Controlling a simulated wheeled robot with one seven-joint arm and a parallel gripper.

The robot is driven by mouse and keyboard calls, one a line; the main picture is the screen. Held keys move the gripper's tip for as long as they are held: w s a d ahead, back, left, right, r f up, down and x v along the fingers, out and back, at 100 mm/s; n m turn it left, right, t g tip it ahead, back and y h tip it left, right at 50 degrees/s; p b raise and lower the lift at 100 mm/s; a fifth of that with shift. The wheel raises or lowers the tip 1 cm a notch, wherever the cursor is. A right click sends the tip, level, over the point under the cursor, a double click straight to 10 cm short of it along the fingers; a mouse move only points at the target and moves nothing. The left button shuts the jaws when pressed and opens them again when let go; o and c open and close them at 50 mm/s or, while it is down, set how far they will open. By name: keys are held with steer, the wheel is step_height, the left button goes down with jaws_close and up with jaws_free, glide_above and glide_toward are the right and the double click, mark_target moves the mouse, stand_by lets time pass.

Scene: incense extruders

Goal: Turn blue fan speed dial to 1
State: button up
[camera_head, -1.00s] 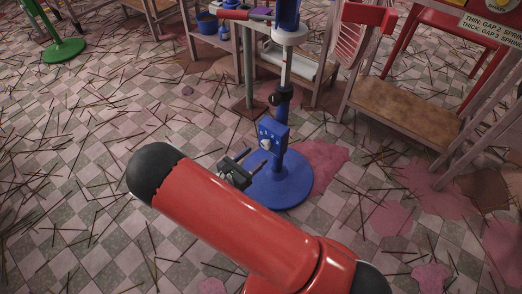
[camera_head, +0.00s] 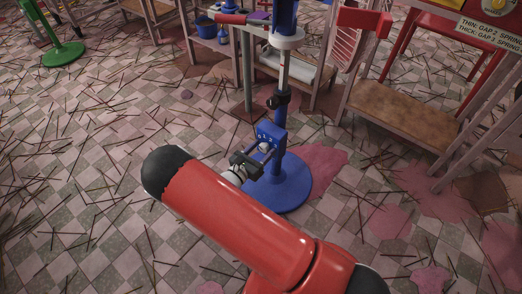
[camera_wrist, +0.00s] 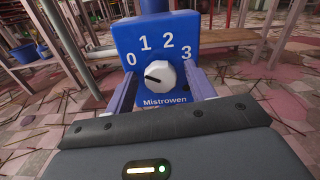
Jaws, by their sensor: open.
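The blue fan's control box (camera_wrist: 196,47) fills the upper middle of the wrist view, marked 0, 1, 2, 3 and "Mistrowen". Its white round dial (camera_wrist: 164,77) has a dark pointer mark on the left side, toward the 0. My gripper (camera_wrist: 160,82) is open, with one finger on each side of the dial; I cannot tell whether they touch it. In the head view, my gripper (camera_head: 262,155) is at the front of the blue box (camera_head: 269,134), low on the fan's pole above its round blue base (camera_head: 278,192).
A wooden bench (camera_head: 412,98) stands to the right, and tables with a blue bucket (camera_head: 207,27) stand behind. A green stand (camera_head: 64,53) is at the far left. Sticks and pink patches cover the checkered floor.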

steer(key=shift+c, duration=0.4)
steer(key=c, duration=0.9)
steer(key=m+b, duration=0.2)
steer(key=m, duration=0.2)
steer(key=shift+f, duration=0.15)
steer(key=shift+m+b, duration=0.7)
steer(key=shift+m, duration=1.2)
steer(key=o, duration=1)
